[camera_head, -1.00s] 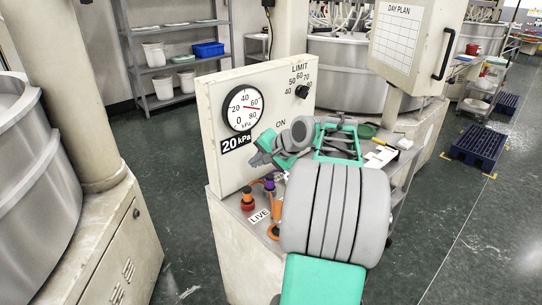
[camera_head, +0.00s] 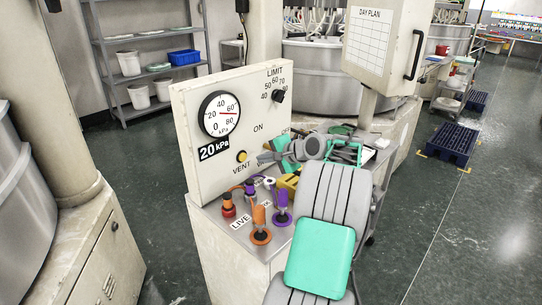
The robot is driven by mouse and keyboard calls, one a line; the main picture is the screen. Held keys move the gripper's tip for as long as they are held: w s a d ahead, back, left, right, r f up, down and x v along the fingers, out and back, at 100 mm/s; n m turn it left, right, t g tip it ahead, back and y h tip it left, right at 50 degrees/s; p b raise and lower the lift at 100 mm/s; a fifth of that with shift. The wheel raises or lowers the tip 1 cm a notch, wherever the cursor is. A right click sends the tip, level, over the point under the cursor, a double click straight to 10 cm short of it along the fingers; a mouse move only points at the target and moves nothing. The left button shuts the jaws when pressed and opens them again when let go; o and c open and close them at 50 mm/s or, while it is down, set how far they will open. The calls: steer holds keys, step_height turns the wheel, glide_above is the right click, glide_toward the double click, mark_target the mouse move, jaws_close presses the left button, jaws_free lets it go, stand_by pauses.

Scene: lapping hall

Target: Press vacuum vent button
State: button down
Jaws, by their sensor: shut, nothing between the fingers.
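The cream vacuum panel (camera_head: 185,110) stands upright with a round dial gauge (camera_head: 220,114) and a "20 kPa" plate. A small yellow button (camera_head: 241,156) sits on its lower face, directly above the printed word VENT. My gripper (camera_head: 262,158) is shut and empty, just right of the yellow button. I cannot tell how far its fingertips stand from the panel face. My arm comes in from the lower right and hides the panel's lower right part and the labels there.
On the ledge below stand red-and-black, orange and purple fittings (camera_head: 260,222) with hoses, and a LIVE label. A black LIMIT knob (camera_head: 278,96) is at upper right. A day-plan board (camera_head: 373,38) stands behind. Open floor (camera_head: 450,240) lies to the right.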

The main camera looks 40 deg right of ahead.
mark_target(244, 156)
steer(key=w, duration=0.2)
steer(key=w+f, duration=0.1)
steer(key=w, duration=0.1)
steer(key=w+p, duration=0.1)
steer(key=w, duration=0.1)
steer(key=shift+w+a+f, duration=0.15)
steer(key=shift+w+f, duration=0.2)
